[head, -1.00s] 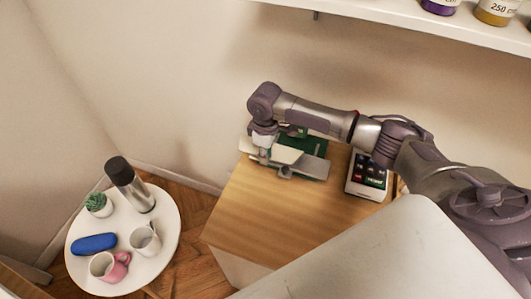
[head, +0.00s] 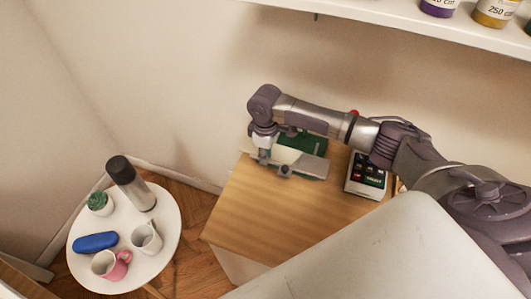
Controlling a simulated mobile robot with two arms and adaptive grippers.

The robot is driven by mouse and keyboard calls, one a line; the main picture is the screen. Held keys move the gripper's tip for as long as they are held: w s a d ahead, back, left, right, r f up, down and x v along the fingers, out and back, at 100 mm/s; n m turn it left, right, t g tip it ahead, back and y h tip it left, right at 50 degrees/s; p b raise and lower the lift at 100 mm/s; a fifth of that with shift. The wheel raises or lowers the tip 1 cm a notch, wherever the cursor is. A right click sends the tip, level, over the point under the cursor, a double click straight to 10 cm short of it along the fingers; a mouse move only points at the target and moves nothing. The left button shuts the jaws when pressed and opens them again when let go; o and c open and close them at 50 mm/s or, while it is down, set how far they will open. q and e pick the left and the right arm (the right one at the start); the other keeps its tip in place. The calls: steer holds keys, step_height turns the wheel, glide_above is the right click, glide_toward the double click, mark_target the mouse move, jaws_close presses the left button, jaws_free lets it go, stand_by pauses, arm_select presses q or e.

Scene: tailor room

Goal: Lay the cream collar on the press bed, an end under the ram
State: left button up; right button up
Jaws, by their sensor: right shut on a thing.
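The press (head: 313,143) is a small green machine with a grey flat plate (head: 313,167), at the back of the wooden worktop. The cream collar (head: 284,155) is a pale piece beside the grey plate, at the press's left side. My right gripper (head: 262,156) points down at the left end of the collar and is shut on it. My arm covers part of the press from above. I cannot tell whether the collar rests on the bed or whether an end is under the ram. My left gripper is out of view.
A keypad device (head: 368,175) stands right of the press. The worktop's (head: 265,220) front is clear. A round white table (head: 166,215) at lower left holds a flask (head: 130,182), plant (head: 99,203), blue case (head: 95,242) and two mugs (head: 147,238). A shelf (head: 390,30) runs above.

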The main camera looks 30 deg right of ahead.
steer(key=shift+f, duration=0.2)
steer(key=o, duration=0.8)
steer(key=shift+o, duration=0.2)
steer(key=shift+r, duration=0.1)
step_height(320, 180, up, 12)
